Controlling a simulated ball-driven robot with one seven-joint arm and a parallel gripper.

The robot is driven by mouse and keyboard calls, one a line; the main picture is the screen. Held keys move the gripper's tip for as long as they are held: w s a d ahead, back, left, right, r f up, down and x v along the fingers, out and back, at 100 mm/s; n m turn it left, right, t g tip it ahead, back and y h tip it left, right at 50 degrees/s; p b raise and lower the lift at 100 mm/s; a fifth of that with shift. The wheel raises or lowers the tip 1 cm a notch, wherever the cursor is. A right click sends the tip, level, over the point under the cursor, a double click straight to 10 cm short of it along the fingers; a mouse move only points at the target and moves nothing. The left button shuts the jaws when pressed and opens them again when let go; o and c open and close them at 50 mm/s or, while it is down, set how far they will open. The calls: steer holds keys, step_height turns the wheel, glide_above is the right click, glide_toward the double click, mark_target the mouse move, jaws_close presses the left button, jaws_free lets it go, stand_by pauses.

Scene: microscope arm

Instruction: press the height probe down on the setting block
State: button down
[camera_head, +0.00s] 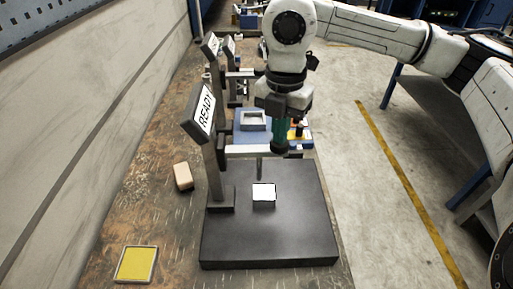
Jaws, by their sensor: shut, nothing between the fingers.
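The height probe is a dark vertical rod (259,168) under a light horizontal arm (240,151) on an upright post, with a "READY" display (201,113) at its top. The setting block (263,191) is a small block with a bright top on the black base plate (300,230), below the probe tip. A gap seems to show between tip and block. My gripper (280,149) points down, shut and empty, just above or at the horizontal arm, right of the probe rod. I cannot tell whether it touches the arm.
A tan block (182,176) and a yellow square pad (136,264) lie on the worn bench left of the plate. Similar stands and a blue tray (247,136) are behind. A wall (80,110) borders the left. The floor (380,200) right of the bench is open.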

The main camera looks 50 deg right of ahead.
mark_target(279, 151)
steer(key=shift+f+b, duration=2.75)
steer(key=shift+f, duration=0.25)
steer(key=shift+r+p, duration=1.65)
steer(key=shift+r, duration=2.3)
step_height(279, 151, up, 11)
steer(key=b, duration=0.1)
steer(key=shift+d+f, duration=0.1)
steer(key=shift+f, duration=0.05)
